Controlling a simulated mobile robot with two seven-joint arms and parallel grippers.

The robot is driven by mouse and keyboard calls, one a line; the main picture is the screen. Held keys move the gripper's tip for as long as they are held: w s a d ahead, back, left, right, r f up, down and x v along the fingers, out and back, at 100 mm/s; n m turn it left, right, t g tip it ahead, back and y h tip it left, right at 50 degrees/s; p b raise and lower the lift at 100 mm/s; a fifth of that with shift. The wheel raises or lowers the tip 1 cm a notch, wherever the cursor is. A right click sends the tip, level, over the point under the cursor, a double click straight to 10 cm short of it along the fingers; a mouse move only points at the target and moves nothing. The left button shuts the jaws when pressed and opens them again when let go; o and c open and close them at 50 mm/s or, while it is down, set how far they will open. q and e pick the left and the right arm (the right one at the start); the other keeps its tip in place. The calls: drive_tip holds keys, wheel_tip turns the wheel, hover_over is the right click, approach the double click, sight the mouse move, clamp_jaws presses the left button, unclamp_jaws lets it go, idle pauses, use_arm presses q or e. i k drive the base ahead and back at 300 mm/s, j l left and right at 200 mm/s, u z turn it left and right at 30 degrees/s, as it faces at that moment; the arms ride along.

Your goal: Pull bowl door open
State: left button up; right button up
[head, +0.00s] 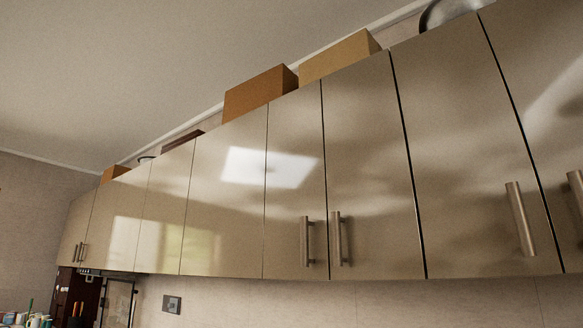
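A row of glossy beige wall cabinet doors fills the head view, and all of them look shut. Two middle doors, a left one (294,170) and a right one (368,170), carry a pair of upright metal bar handles, the left handle (307,241) and the right handle (339,238). A wide door (455,150) at the right has a larger bar handle (520,218). Another handle (577,190) is cut off at the right edge. No bowl is visible inside, so I cannot tell which is the bowl door. Neither gripper is in view.
Brown boxes (258,92) and (338,59) and a shiny rounded metal object (447,12) sit on top of the cabinets. A wall socket (172,304) is below. Bottles and utensils (30,320) stand at the lower left. The space before the doors looks clear.

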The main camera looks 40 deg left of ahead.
sight(296, 240)
drive_tip(key=j+u, duration=0.1)
drive_tip(key=u, duration=0.7)
drive_tip(key=i+j+u, duration=0.1)
drive_tip(key=u, duration=0.3)
drive_tip(key=i+u, duration=0.1)
drive_tip(key=u, duration=0.25)
